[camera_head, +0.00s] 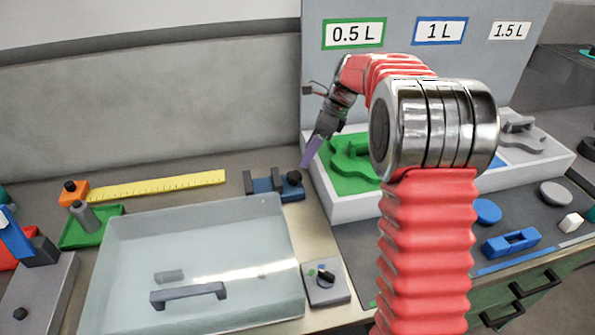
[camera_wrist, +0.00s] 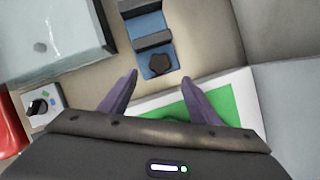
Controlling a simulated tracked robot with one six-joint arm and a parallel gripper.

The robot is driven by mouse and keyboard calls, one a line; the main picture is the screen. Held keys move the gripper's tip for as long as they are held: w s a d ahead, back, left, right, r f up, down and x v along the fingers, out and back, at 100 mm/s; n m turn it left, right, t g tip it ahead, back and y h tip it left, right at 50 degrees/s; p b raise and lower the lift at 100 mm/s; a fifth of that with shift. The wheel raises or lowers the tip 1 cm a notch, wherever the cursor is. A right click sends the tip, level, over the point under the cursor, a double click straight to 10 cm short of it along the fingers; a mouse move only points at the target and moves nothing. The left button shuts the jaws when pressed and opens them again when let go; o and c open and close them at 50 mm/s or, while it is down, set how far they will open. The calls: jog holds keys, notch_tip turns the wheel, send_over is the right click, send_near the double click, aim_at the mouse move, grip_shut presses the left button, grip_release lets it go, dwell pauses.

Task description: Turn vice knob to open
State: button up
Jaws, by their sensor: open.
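The vice is a small blue base (camera_head: 277,188) with dark grey jaws, on the bench behind the clear-lidded basin in the head view. Its black lobed knob (camera_head: 294,177) is at the right end. In the wrist view the blue vice (camera_wrist: 148,40) is at top centre, and its knob (camera_wrist: 160,63) faces my gripper. A gap shows between the two dark jaws. My gripper (camera_wrist: 155,85) has its two purple fingers spread apart with nothing between them. The fingertips are short of the knob and apart from it. In the head view my gripper (camera_head: 311,152) is above and right of the knob.
The clear-lidded basin (camera_head: 200,265) stands in front of the vice. A white tray with a green insert (camera_head: 340,170) is close on the right. A control box with a black knob (camera_head: 325,283) is in front. A yellow ruler (camera_head: 160,186) lies left.

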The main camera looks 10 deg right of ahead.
aim_at(295, 174)
jog(key=x, duration=0.9)
jog(key=shift+f, duration=0.1)
jog(key=shift+c, duration=0.2)
jog(key=c, duration=1)
